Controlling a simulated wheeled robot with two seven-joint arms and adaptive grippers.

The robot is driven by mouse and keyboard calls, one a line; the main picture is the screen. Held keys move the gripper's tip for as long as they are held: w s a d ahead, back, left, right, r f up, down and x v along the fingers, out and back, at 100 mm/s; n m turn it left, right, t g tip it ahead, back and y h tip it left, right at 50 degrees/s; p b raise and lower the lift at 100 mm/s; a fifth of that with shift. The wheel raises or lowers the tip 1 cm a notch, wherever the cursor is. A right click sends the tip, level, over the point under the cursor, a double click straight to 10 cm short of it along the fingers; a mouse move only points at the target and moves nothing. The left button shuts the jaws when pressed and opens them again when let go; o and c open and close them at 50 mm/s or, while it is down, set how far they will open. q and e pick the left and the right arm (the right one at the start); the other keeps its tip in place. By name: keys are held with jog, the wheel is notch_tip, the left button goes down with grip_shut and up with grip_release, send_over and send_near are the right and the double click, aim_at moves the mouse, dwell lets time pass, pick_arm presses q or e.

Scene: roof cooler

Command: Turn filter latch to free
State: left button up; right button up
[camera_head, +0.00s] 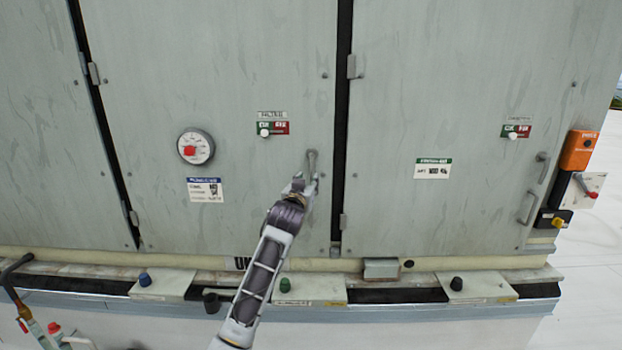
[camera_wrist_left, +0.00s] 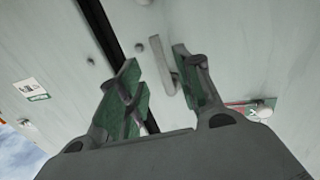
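The filter door (camera_head: 230,90) is a grey-green panel. It carries a small label over a green and red plate (camera_head: 272,128) with a white knob (camera_head: 264,132). A grey metal lever (camera_head: 312,158), which looks like the latch, sits near this door's right edge. My left gripper (camera_head: 300,184) is just below the lever and hides its lower part. In the left wrist view, the gripper (camera_wrist_left: 158,85) is open and the lever (camera_wrist_left: 163,65) shows between its fingers; contact cannot be told. The plate (camera_wrist_left: 240,107) is to the right there. My right gripper is not in view.
A round gauge (camera_head: 196,147) is left of the plate. A dark gap (camera_head: 342,120) separates this door from the right door (camera_head: 440,90), which has handles and a sticker. A ledge (camera_head: 310,290) with several knobs runs below. An orange box (camera_head: 578,150) is at far right.

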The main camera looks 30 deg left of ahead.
aim_at(311, 175)
pick_arm(q)
jog(key=shift+x, duration=1.95)
jog(key=shift+w+a+b, duration=0.25)
jog(key=shift+w+b, duration=0.1)
jog(key=shift+w, duration=0.2)
jog(key=shift+w+a, duration=0.15)
jog(key=shift+w, duration=0.2)
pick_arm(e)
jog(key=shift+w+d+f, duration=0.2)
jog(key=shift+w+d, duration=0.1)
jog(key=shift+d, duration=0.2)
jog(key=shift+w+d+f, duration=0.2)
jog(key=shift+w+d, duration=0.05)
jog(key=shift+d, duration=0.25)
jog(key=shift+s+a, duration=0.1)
pick_arm(q)
jog(key=c, duration=0.6)
grip_shut()
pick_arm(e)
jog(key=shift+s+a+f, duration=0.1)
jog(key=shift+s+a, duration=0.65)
